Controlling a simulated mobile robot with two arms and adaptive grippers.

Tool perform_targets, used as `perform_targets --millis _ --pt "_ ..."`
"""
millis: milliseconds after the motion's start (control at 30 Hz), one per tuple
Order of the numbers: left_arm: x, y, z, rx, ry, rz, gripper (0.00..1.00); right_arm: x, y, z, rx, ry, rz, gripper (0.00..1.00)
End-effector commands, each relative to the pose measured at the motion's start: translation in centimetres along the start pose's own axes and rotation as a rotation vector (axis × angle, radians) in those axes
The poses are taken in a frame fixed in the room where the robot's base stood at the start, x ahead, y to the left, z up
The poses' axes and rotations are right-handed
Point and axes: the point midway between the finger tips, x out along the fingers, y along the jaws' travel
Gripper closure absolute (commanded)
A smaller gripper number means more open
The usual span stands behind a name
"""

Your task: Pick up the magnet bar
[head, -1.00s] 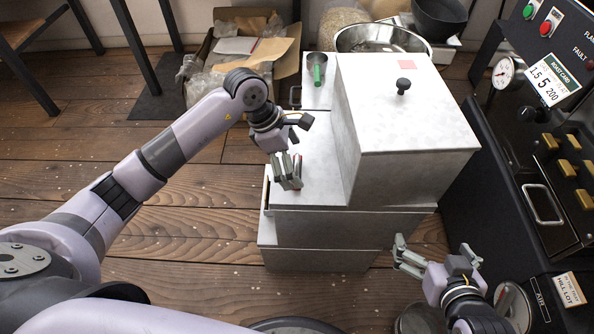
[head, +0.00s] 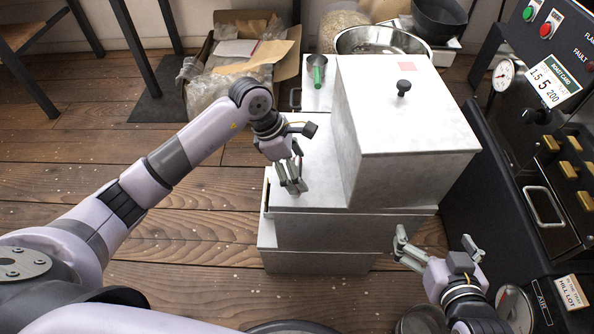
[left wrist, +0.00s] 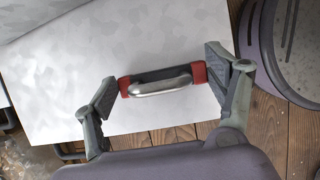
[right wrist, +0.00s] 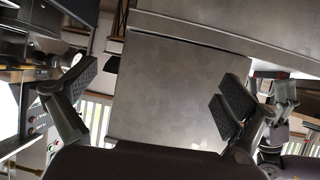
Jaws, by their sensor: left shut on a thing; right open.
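The magnet bar (left wrist: 163,85) shows in the left wrist view as a dark bar with red ends and a curved silver handle. It lies between the two fingers of my left gripper (head: 293,185), which are closed on its red ends. The bar is over the pale metal top of the stepped cabinet (head: 310,150); I cannot tell whether it touches that surface. In the head view the fingers mostly hide the bar. My right gripper (head: 434,240) is open and empty, beside the cabinet's lower right corner.
A raised metal box with a black knob (head: 404,87) stands right of my left gripper. A green-handled scoop (head: 317,74) lies behind. A cardboard box (head: 285,65) is at the back left. The black roaster (head: 540,190) stands at the right.

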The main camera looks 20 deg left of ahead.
Motion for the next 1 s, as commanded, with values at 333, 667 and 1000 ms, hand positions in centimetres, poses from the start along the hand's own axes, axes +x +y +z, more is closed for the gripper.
perform_targets --millis 333,667,1000 --pt "-0.1 0.0 0.0 0.000 -0.001 0.001 0.57 0.0 0.0 0.0 0.000 -0.002 0.000 0.00" --pt "-0.7 0.1 0.3 0.001 -0.001 0.002 0.57 -0.1 0.0 0.3 0.000 -0.022 0.000 0.00" --pt "-6.6 0.2 2.7 0.003 -0.002 0.009 0.57 -2.9 0.9 6.4 0.004 -0.352 0.021 0.00"
